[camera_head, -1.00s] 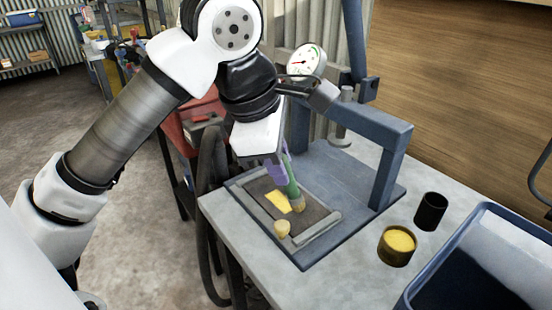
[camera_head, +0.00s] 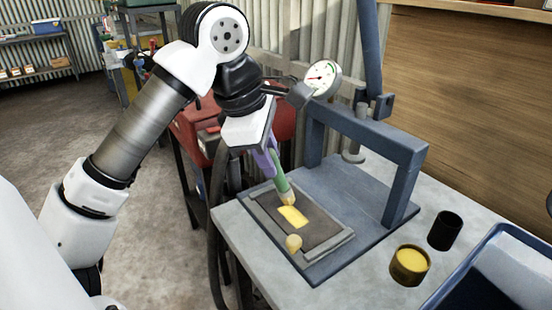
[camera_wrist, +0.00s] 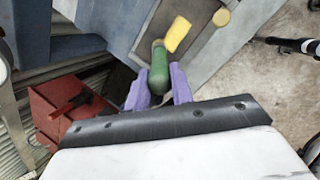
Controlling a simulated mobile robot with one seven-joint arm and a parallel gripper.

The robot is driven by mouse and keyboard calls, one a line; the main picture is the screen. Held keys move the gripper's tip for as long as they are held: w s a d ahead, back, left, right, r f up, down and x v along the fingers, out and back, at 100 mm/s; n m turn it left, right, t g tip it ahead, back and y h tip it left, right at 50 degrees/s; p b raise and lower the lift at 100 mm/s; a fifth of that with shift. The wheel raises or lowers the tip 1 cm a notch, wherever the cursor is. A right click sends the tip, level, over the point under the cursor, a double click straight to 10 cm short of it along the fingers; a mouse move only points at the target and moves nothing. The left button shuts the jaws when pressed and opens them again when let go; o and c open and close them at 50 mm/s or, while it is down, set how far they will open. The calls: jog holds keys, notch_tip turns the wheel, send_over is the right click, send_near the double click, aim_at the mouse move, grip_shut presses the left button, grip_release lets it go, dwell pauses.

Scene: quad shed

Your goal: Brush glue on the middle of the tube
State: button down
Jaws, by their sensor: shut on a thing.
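My gripper (camera_head: 272,163) has purple fingers and is shut on the green handle of a brush (camera_head: 282,184). The brush points down, slightly tilted, its pale bristles at the far edge of a yellow patch (camera_head: 293,216). I cannot tell whether they touch it. The patch lies on a dark flat strip (camera_head: 318,229), probably the tube, in the press bed. In the wrist view the green handle (camera_wrist: 159,72) sits between the purple fingers (camera_wrist: 158,88), with the yellow patch (camera_wrist: 177,34) beyond; the bristles are hidden. A pot of yellow glue (camera_head: 409,262) stands at the right.
A small tan round piece (camera_head: 293,243) sits at the strip's near end. The blue press frame (camera_head: 400,175) with a gauge (camera_head: 322,77) rises behind and right. A black cup (camera_head: 445,230) and blue bin (camera_head: 455,290) stand right. A red cabinet (camera_head: 195,125) is behind.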

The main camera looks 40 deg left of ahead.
jog(key=shift+w+a, duration=0.1)
jog(key=shift+a, duration=0.1)
jog(key=shift+r+p, duration=2.1)
jog(key=shift+r, duration=0.95)
jog(key=shift+r+p, duration=1.1)
jog(key=shift+r, duration=0.45)
jog(key=shift+f, duration=0.2)
